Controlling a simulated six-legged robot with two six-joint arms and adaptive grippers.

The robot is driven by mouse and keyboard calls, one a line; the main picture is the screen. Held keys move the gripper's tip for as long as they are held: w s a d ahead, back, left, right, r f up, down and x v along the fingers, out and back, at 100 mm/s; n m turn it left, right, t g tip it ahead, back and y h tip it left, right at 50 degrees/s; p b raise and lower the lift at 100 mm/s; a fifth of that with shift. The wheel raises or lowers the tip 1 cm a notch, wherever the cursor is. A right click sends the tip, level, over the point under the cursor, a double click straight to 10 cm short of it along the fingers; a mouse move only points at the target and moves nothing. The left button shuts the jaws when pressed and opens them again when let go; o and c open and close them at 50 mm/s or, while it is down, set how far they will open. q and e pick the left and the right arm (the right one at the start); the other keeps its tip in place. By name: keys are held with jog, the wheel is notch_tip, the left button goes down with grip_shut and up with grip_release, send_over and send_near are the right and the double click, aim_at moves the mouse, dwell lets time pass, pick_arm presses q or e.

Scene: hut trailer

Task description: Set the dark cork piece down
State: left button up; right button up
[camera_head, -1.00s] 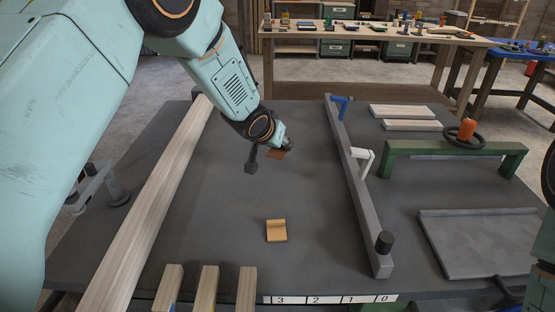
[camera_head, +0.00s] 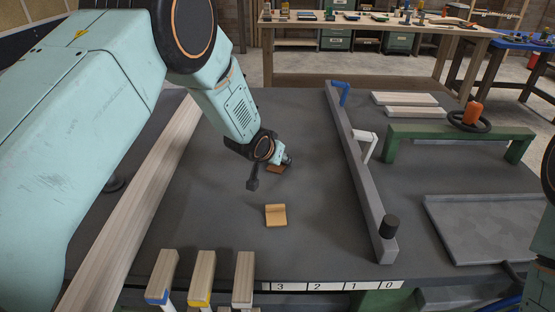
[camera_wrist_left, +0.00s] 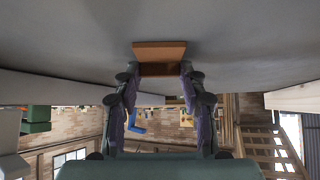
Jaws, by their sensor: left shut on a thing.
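My left gripper (camera_head: 284,163) reaches down over the middle of the dark grey table. It is shut on the dark cork piece (camera_head: 276,169), a small brown block partly hidden by the fingers. In the left wrist view the dark cork piece (camera_wrist_left: 160,48) shows between the tips of my left gripper (camera_wrist_left: 159,74), right by the grey table surface; I cannot tell whether it touches. A lighter tan cork piece (camera_head: 276,216) lies on the table nearer the front, apart from the gripper. My right gripper is not in view.
A long wooden beam (camera_head: 140,200) lies to the left. A grey rail (camera_head: 355,170) with a blue hook (camera_head: 344,88), a white bracket and a black knob stands to the right. Table around the tan piece is clear.

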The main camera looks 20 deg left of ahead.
pick_arm(q)
jog(key=shift+s+d, duration=0.1)
jog(key=shift+s, duration=0.15)
jog(key=o, duration=0.7)
jog(key=shift+w+f, duration=0.2)
jog(key=shift+o, duration=0.2)
jog(key=shift+s+r, duration=0.15)
jog(key=shift+r, duration=0.05)
